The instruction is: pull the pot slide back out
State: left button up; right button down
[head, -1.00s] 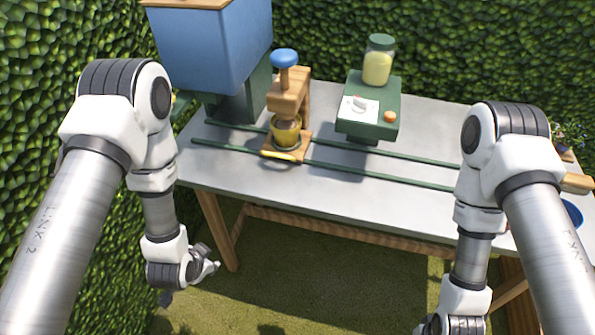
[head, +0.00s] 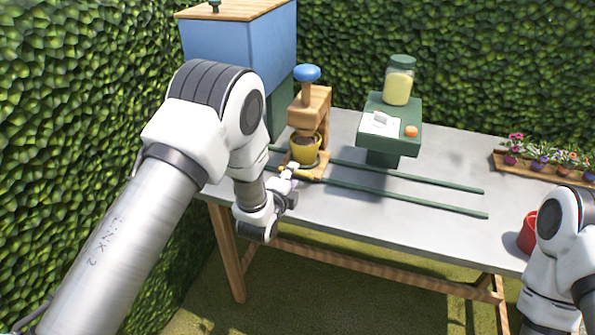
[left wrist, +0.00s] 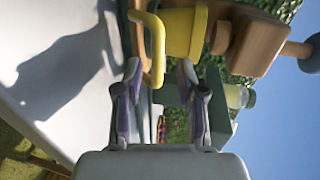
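The pot slide (head: 318,172) is a wooden board under the press, with a yellow pot (head: 305,150) standing upright on it. Its yellow handle (left wrist: 157,40) is a bent bar at the slide's front edge, clear in the left wrist view. The yellow pot (left wrist: 184,32) shows there too. My left gripper (head: 290,176) is at the slide's front, partly covering the handle in the head view. In the left wrist view its fingers (left wrist: 160,68) are spread with the handle between them, a gap on each side. My right gripper is out of view.
The wooden press with a blue knob (head: 307,73) stands over the pot. Green rails (head: 410,199) run along the table. A green box with a jar (head: 399,80) stands right of the press. A flower tray (head: 545,172) and red pot (head: 527,238) are at the right.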

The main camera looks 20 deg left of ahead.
pick_arm(q)
jog(key=w, duration=0.2)
jog(key=w+f, duration=0.1)
jog(key=shift+w+f, duration=0.1)
jog(key=shift+w, duration=0.3)
jog(key=shift+s, duration=0.1)
jog(key=shift+c, duration=1.3)
grip_shut()
jog(key=shift+d, duration=0.1)
